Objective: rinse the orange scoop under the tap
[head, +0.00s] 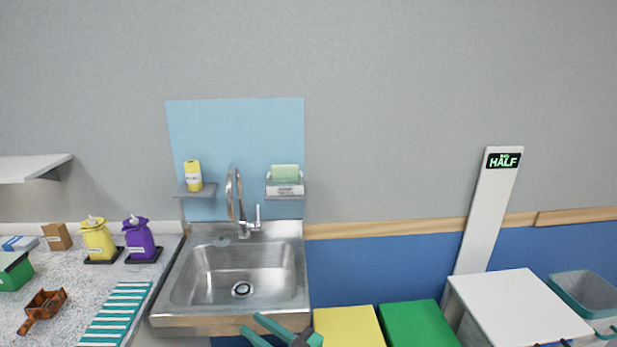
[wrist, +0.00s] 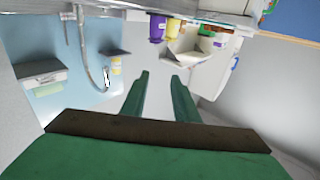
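The orange scoop (head: 45,305) lies on the speckled counter at the lower left of the head view, with its handle toward the lower left. The curved metal tap (head: 238,200) stands behind the steel sink (head: 185,283); no water stream is visible. The tap also shows in the wrist view (wrist: 84,50), upside down. My gripper (head: 250,324) is at the bottom of the head view, in front of the sink and well right of the scoop. In the wrist view its two green fingers (wrist: 160,78) are apart with nothing between them.
Yellow (head: 97,240) and purple (head: 139,238) dispensers stand behind the scoop. A teal-striped mat (head: 118,310) lies between scoop and sink. A green box (head: 14,272) is left of the scoop. Yellow (head: 348,326) and green (head: 417,325) surfaces are right of the sink. The basin is empty.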

